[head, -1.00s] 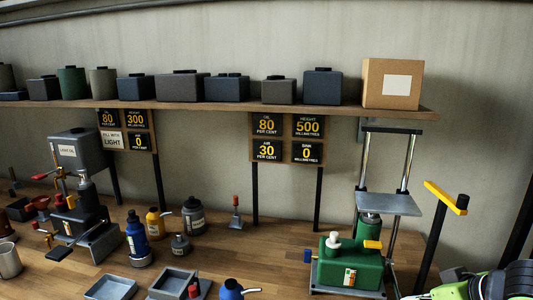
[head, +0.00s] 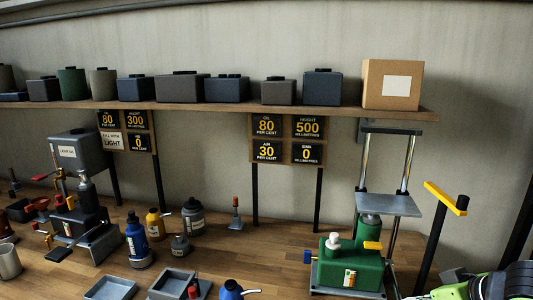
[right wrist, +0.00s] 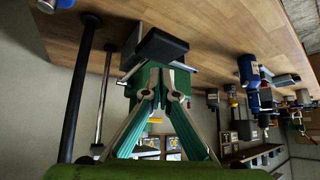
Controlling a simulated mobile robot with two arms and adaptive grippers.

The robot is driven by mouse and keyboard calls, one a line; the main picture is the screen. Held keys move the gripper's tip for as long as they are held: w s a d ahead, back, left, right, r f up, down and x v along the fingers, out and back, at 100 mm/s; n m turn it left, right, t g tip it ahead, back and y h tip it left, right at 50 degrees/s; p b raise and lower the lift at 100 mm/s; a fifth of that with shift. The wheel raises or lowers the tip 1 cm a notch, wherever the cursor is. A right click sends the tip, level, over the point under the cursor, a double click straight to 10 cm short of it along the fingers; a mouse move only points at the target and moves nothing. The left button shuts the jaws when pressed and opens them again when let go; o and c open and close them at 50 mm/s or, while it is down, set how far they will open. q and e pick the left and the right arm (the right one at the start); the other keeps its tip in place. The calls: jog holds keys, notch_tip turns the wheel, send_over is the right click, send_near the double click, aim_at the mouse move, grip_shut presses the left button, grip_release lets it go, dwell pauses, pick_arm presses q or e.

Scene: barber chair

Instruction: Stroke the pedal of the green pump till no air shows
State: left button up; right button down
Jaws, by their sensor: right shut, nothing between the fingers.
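The green pump (head: 350,268) stands at the right of the bench in the head view, with a white cap, a yellow lever and a raised grey plate (head: 387,204) between two rods. The board behind it reads oil 80, height 500, air 30 and a fourth value of 0. My right arm shows at the bottom right corner of the head view; its fingers are out of that frame. In the right wrist view my right gripper (right wrist: 161,82) is shut and empty. A dark flat pad (right wrist: 160,46), possibly the pedal, lies just beyond its fingertips; contact is unclear. My left gripper is not in view.
A yellow-topped black post (head: 446,198) stands right of the pump. Another jack (head: 85,225), bottles (head: 193,217) and grey trays (head: 110,288) fill the left and front. A shelf (head: 230,104) with canisters runs above. Bare wood lies left of the pump.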

jog(key=shift+f, duration=0.15)
jog(key=shift+f+b, duration=1.7)
notch_tip(320, 180, down, 5)
jog(key=b, duration=0.5)
notch_tip(320, 180, up, 7)
jog(key=p, duration=0.7)
jog(key=shift+r, duration=0.1)
jog(key=shift+f, duration=0.2)
